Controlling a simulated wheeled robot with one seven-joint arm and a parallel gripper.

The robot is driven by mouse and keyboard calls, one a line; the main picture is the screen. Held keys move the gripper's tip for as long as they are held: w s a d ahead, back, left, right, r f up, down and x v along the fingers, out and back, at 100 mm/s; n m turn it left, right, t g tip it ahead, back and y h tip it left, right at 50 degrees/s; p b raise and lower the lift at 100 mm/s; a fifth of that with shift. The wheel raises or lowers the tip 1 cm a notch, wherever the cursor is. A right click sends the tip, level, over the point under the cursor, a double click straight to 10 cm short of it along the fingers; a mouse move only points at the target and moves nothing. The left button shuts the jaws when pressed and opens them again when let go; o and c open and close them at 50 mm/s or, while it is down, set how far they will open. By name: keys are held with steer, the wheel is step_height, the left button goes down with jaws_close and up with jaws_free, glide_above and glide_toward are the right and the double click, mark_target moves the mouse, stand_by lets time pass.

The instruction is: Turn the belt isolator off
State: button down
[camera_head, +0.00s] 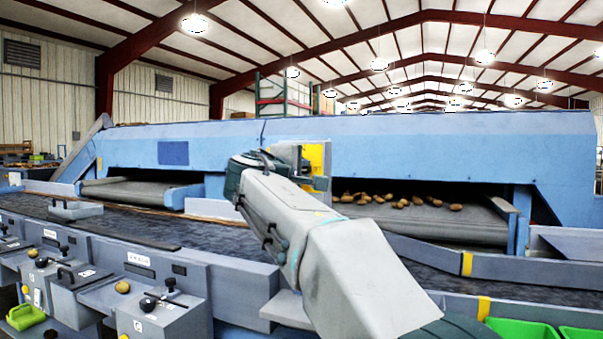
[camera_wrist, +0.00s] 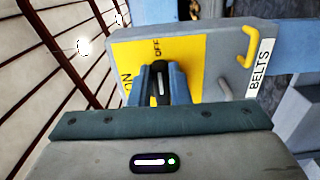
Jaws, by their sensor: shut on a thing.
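The belt isolator is a grey box with a yellow plate (camera_wrist: 205,55) marked ON and OFF, and a white label reading BELTS (camera_wrist: 259,68). Its black handle (camera_wrist: 158,75) stands between my fingers, its long way running up and down in the wrist view, with its upper end toward the word OFF. My gripper (camera_wrist: 160,80) is shut on the handle, and the fingers hide its sides. In the head view the yellow plate (camera_head: 316,158) shows beyond my gripper (camera_head: 290,165), which hides much of the box.
A yellow hook-shaped bar (camera_wrist: 250,46) sticks out beside the plate. Potatoes (camera_head: 400,200) lie on a roller conveyor behind my arm. A dark belt (camera_head: 130,220) runs across in front. Control boxes with knobs (camera_head: 165,305) stand at the lower left, green crates (camera_head: 522,328) at the lower right.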

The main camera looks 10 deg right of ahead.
steer(key=c, duration=1.4)
jaws_free()
steer(key=shift+a, duration=0.1)
steer(key=shift+o, duration=0.2)
steer(key=shift+s, duration=0.1)
steer(key=v, duration=1.3)
steer(key=shift+s+a, duration=0.25)
